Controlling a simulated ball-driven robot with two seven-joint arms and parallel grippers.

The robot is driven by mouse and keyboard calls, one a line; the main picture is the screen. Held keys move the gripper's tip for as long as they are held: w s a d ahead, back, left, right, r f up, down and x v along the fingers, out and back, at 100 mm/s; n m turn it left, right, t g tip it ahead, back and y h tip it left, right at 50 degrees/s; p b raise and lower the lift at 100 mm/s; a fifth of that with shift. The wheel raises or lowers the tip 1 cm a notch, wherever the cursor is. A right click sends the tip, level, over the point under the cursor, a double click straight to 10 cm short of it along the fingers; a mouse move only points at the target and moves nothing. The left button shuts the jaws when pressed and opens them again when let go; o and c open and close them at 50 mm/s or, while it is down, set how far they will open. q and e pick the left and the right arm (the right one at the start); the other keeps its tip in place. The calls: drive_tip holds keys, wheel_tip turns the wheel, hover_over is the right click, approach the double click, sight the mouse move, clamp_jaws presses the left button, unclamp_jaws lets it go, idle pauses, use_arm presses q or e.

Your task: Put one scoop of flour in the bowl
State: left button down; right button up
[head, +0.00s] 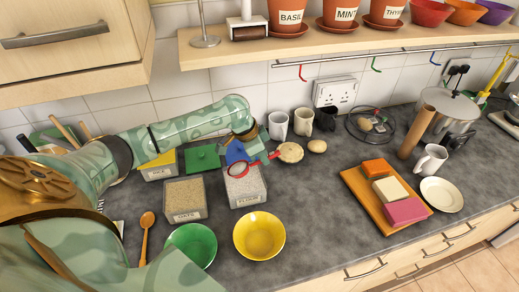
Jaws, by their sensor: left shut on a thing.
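My left gripper (264,155) is shut on the handle of a red scoop (238,170). The scoop's round end is over or at the top of the flour container (246,190), a clear box of white flour with a label on its front. I cannot tell whether the scoop touches the flour or holds any. A yellow bowl (259,236) stands in front of the flour container, and a green bowl (191,246) stands to its left. Both look empty. My right gripper is not in view.
An open oats container (185,200) stands left of the flour. Behind are a green lid (203,158), a blue lid (236,152) and a yellow-lidded container (158,167). A wooden spoon (146,224) lies at left. The counter right of the yellow bowl is clear up to a board (367,206).

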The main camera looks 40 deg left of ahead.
use_arm(q)
drive_tip(key=shift+w+d+r+g+y+p, duration=0.5)
drive_tip(key=shift+r+g+y+p, duration=0.25)
drive_tip(key=shift+p, duration=1.4)
drive_tip(key=shift+w+d+f+g+y+p, duration=0.15)
drive_tip(key=shift+w+g+y+p, duration=0.1)
drive_tip(key=shift+g+p, duration=0.45)
drive_tip(key=shift+t, duration=0.25)
